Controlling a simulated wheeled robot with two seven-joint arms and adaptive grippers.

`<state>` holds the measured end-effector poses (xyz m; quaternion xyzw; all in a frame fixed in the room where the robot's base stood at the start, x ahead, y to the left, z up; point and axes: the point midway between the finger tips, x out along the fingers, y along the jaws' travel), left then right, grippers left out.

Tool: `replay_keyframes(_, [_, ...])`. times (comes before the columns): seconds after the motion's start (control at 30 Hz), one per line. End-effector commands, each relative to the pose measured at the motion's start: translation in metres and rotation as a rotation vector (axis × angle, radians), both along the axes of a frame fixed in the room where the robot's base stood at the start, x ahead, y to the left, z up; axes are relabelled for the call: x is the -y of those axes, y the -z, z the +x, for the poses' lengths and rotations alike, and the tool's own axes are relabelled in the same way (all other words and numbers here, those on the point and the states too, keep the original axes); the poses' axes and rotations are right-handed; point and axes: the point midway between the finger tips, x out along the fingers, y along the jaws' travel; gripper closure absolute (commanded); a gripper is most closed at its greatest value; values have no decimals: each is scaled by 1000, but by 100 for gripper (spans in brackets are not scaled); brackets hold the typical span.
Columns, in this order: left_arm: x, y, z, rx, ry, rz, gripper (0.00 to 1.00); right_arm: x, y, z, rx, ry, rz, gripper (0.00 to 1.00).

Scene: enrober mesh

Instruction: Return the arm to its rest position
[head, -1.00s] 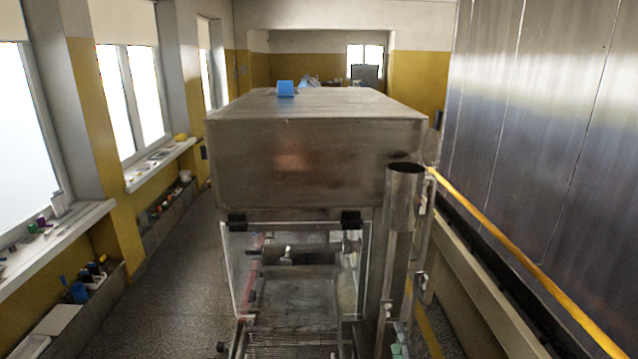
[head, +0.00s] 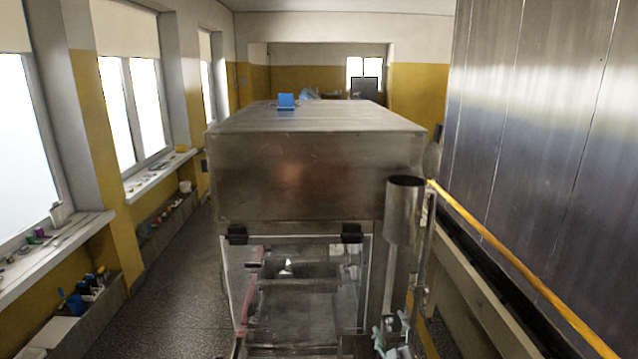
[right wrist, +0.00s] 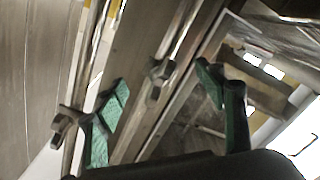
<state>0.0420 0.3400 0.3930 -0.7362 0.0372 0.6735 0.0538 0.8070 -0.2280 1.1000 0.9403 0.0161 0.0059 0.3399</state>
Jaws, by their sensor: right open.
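My right gripper (head: 391,330) shows small at the bottom of the head view, in front of the lower right side of the steel machine (head: 310,172). Its pale green finger parts are apart. In the right wrist view the two green-padded fingers of my right gripper (right wrist: 162,82) stand wide apart with nothing held between them. Behind them are a steel post and metal knobs (right wrist: 160,73); I cannot tell their exact distance from the fingers. Most of my right arm is out of the head view. My left gripper is not in view.
A steel cylinder (head: 404,212) stands at the machine's right front corner. A yellow rail (head: 510,262) and a tall steel wall (head: 545,150) bound the right side. A blue object (head: 286,101) sits on the machine's top. Free floor (head: 175,300) lies on the left, below cluttered window sills.

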Motion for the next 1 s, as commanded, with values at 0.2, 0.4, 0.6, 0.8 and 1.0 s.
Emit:
replay_keyframes(0.2, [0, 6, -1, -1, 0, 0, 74, 0, 0, 0, -12, -1, 420, 36])
replay_keyframes(0.4, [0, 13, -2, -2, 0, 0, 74, 0, 1, 0, -22, 0, 638, 36])
replay_keyframes(0.6, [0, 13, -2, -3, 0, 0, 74, 0, 0, 0, -24, 0, 698, 36])
replay_keyframes(0.8, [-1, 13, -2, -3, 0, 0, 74, 0, 0, 0, -25, -1, 696, 36])
replay_keyframes(1.0, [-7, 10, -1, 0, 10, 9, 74, 3, -1, -1, -22, 1, 691, 36])
